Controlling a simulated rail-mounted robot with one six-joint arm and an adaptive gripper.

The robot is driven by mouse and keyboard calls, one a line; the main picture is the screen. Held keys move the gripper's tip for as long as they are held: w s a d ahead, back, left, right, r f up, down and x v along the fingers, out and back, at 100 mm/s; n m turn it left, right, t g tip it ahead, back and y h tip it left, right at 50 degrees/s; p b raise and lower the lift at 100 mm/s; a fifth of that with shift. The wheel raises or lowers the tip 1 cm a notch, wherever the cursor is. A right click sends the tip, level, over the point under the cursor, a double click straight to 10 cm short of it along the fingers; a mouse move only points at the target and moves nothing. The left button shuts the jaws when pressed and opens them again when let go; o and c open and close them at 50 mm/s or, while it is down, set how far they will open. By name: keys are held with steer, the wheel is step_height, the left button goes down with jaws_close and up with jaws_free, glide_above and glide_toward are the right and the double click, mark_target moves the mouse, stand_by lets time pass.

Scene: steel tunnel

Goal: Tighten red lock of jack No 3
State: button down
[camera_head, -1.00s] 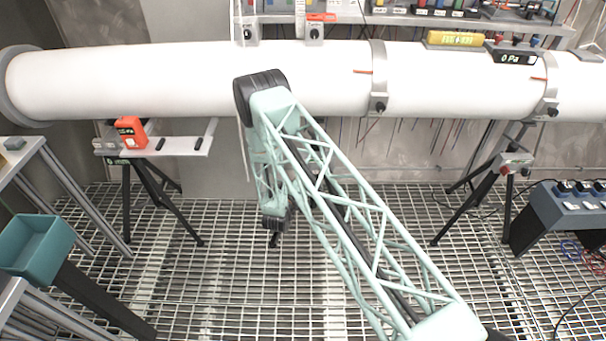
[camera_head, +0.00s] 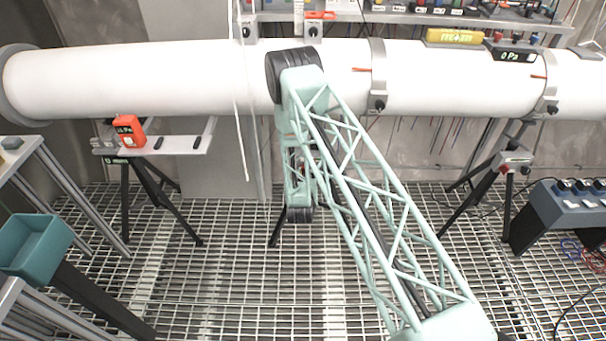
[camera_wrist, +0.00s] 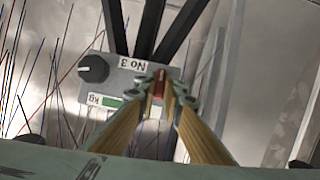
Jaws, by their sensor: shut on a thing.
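Jack No 3 shows upside down in the wrist view as a grey box (camera_wrist: 138,66) marked "No 3", with a black knob (camera_wrist: 93,69), a green kg display and dark legs beyond it. Its red lock (camera_wrist: 160,82) is a small red piece at the box's edge, between my fingertips. My gripper (camera_wrist: 161,95), with two yellow-brown fingers, is shut on the red lock. The fingertips hide part of the lock. In the head view my arm covers the gripper and most of this jack; only a dark leg (camera_head: 277,229) shows beside it.
A long white pipe (camera_head: 150,80) runs across above the jack. Another jack with a red device (camera_head: 130,130) stands at left, and one with a red knob (camera_head: 503,170) at right. A blue-grey control box (camera_head: 565,215) is far right. The grated floor is mostly clear.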

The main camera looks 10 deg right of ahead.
steer(key=shift+m, duration=0.4)
steer(key=c, duration=2.7)
jaws_free()
steer(key=shift+c, duration=0.2)
steer(key=shift+s+r, duration=0.1)
steer(key=shift+s, duration=0.05)
steer(key=v, duration=1.1)
steer(key=shift+s+r, duration=0.2)
steer(key=shift+s, duration=0.1)
steer(key=shift+w+r, duration=0.1)
